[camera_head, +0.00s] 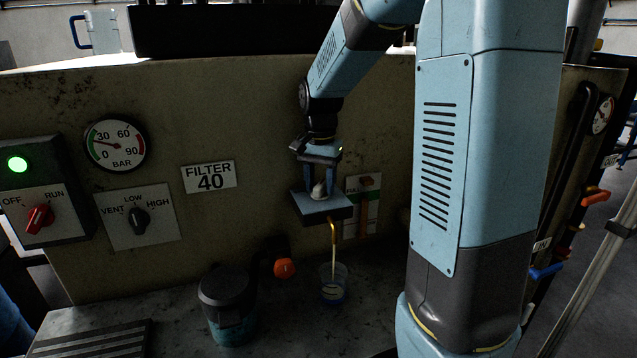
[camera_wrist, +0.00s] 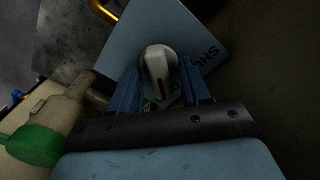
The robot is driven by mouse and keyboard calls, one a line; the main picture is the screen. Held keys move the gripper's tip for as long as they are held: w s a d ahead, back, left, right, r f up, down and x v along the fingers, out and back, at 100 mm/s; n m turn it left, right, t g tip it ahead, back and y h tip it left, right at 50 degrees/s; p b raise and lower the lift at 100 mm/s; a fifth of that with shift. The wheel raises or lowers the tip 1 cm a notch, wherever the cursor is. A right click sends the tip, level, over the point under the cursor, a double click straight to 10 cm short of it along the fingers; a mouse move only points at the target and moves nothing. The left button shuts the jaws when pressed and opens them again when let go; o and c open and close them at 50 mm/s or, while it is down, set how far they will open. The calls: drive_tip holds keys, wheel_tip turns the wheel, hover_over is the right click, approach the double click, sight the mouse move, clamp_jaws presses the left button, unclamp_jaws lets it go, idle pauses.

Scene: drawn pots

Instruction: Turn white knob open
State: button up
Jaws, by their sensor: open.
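The white knob (camera_head: 318,191) sits on a pale blue box (camera_head: 322,205) that juts from the cream wall, right of the FILTER 40 label. In the wrist view the knob (camera_wrist: 157,64) shows a red mark on its near end. Lettering that starts "SH" lies to its right on the box face, partly cut off. My gripper (camera_head: 320,168) is above the box, its blue fingers pointing down. In the wrist view my gripper (camera_wrist: 165,78) is open, one finger on each side of the knob. I cannot tell whether either finger touches it.
A yellow spout (camera_head: 333,232) below the box has a pale stream running into a clear cup (camera_head: 333,283). An orange knob (camera_head: 284,267) and a dark-lidded pot (camera_head: 227,300) stand to the left. A gauge (camera_head: 115,144) and two switch panels are farther left.

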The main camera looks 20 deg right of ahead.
sight(320, 184)
drive_tip(key=shift+r, duration=0.1)
wheel_tip(320, 184, up, 14)
drive_tip(key=shift+f, duration=0.2)
idle(0.4)
idle(0.4)
drive_tip(key=s+f+n+t, duration=0.2)
drive_tip(key=s+n, duration=0.2)
drive_tip(key=s, duration=0.7)
drive_tip(key=s+f+n+t, duration=0.2)
drive_tip(key=s+n+t, duration=0.1)
drive_tip(key=s, duration=0.9)
drive_tip(key=shift+a+f+n+t, duration=0.35)
drive_tip(key=shift+a+n, duration=0.1)
drive_tip(key=shift+n, duration=0.15)
